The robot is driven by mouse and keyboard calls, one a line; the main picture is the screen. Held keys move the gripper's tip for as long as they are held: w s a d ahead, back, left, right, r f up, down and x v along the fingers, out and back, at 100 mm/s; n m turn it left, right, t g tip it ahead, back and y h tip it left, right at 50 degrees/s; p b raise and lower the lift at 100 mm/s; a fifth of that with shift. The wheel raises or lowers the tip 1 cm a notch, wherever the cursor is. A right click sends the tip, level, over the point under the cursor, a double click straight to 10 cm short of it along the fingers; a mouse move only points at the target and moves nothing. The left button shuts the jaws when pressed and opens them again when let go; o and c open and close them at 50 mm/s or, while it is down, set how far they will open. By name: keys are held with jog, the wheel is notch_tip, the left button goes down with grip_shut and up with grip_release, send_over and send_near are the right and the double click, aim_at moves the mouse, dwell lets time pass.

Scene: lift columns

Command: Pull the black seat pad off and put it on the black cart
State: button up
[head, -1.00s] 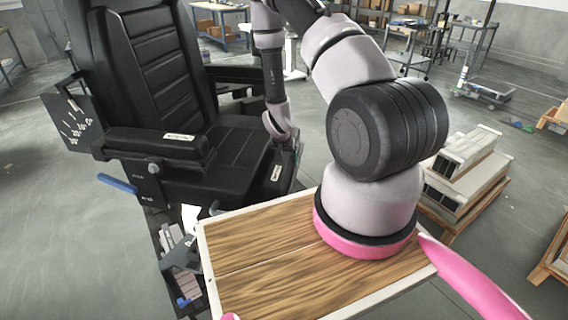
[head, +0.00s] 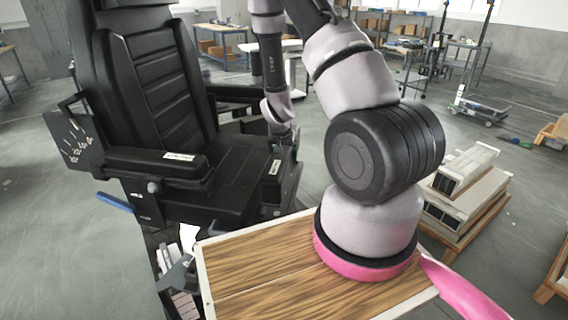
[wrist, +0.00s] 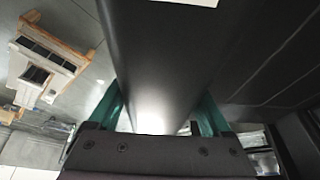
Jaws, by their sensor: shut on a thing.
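The black seat pad (head: 235,172) is at the seat of the big black chair (head: 150,75), between its armrests. A white label shows on its right side. My gripper (head: 284,143) is at the pad's right edge in the head view, small and partly hidden by my wrist. In the wrist view my gripper (wrist: 160,112) has a teal finger on each side of the black pad (wrist: 160,60) and is shut on it. The underside of the pad is hidden, so I cannot tell how far it is clear of the chair. I cannot make out the black cart with certainty.
A wooden-topped surface (head: 235,285) is under my arm base. Grey boxes on a pallet (head: 462,185) stand to the right. A low wheeled cart (head: 480,112) and a shelved trolley (head: 405,55) stand farther back. Open floor lies between them and the chair.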

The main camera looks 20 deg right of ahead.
jog(key=shift+r, duration=0.65)
dwell(0.5)
jog(key=shift+r, duration=3.45)
jog(key=shift+f, duration=0.1)
